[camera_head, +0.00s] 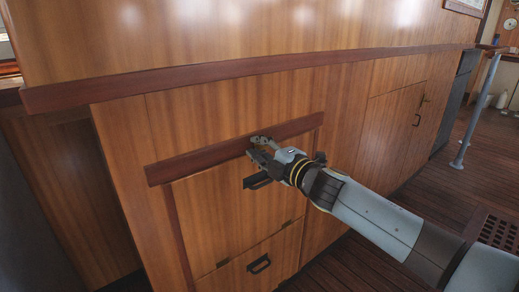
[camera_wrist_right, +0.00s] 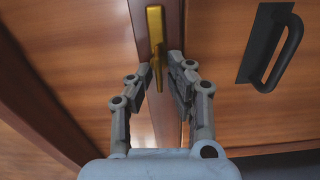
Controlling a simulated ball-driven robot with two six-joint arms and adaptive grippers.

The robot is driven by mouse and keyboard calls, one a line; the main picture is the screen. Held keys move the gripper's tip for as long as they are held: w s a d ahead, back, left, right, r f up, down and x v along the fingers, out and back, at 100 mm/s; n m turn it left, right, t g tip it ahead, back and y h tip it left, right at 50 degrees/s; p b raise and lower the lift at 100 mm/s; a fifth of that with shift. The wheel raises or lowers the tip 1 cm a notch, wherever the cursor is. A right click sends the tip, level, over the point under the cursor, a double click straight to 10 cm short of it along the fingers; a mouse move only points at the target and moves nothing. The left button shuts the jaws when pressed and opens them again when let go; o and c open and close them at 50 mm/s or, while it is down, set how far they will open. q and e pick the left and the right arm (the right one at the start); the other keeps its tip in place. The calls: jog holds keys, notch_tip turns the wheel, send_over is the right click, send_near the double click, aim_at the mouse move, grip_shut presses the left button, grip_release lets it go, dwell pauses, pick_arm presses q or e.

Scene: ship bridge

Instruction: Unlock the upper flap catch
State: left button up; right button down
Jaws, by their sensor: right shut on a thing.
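The brass upper flap catch (camera_wrist_right: 155,25) is mounted on a dark red-brown wooden rail and points down between my right gripper's fingers in the wrist view. My right gripper (camera_wrist_right: 160,75) is shut on the catch's lever. In the head view, my right gripper (camera_head: 260,148) is at the rail (camera_head: 190,163) above the upper flap (camera_head: 215,210), and its fingers mostly hide the catch. The flap's black handle (camera_head: 257,182) is just below the gripper; it also shows at right in the wrist view (camera_wrist_right: 284,48). My left gripper is in neither view.
A long dark handrail (camera_head: 200,78) runs above. A cabinet door (camera_head: 390,130) stands further right. The plank floor (camera_head: 455,190) is open at right.

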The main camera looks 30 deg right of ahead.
jog(key=shift+n, duration=0.4)
jog(key=c, duration=1.5)
grip_release()
jog(key=shift+s, duration=0.15)
jog(key=s, duration=0.7)
jog(key=shift+s+d, duration=0.15)
jog(key=shift+d, duration=0.1)
